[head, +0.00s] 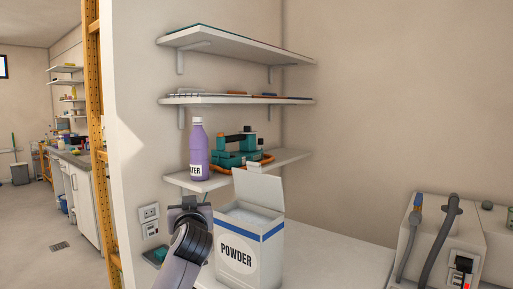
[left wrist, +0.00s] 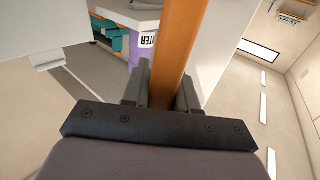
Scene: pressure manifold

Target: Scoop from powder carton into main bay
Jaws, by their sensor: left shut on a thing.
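The white powder carton (head: 238,256), with a blue band and a POWDER label, stands upright on the white counter. Its lid is up, and pale powder (head: 250,218) shows inside. My left gripper (head: 189,203) is just left of the carton's open top, apart from its label face. In the left wrist view my left gripper (left wrist: 163,88) is shut on a smooth orange-brown bar (left wrist: 185,40), which looks like a scoop handle. The bar's far end is out of that view, and I cannot make it out in the head view. I cannot pick out the main bay. My right gripper is not in view.
A purple bottle (head: 198,152) and a teal device (head: 233,151) stand on the lowest shelf (head: 290,158), behind the carton. A pale machine with grey hoses (head: 420,232) stands at the right. The counter (head: 335,258) between carton and machine is clear.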

